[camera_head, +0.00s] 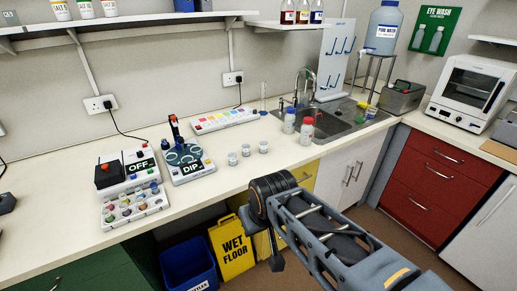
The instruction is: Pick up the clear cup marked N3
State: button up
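Three small clear cups stand in a loose row on the bench near its front edge: a left cup (232,158), a middle cup (246,150) and a right cup (263,147). Their marks are too small to read, so I cannot tell which is N3. My arm reaches in from the lower right, in front of the bench edge. Its dark end lies below and to the right of the cups, apart from them. I cannot make out the gripper's fingers or anything held in them.
A dip device (185,160) stands left of the cups. A strip of coloured pads (224,120) lies behind them. Red-capped bottles (306,132) and the sink (335,122) are to the right. A yellow wet-floor sign (232,248) and a blue bin (188,266) stand below the bench.

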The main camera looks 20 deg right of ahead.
aim_at(246, 150)
jog(key=z, duration=0.55)
jog(key=i, duration=1.05)
jog(key=z, duration=0.35)
jog(key=k, duration=0.35)
jog(key=u, duration=1.4)
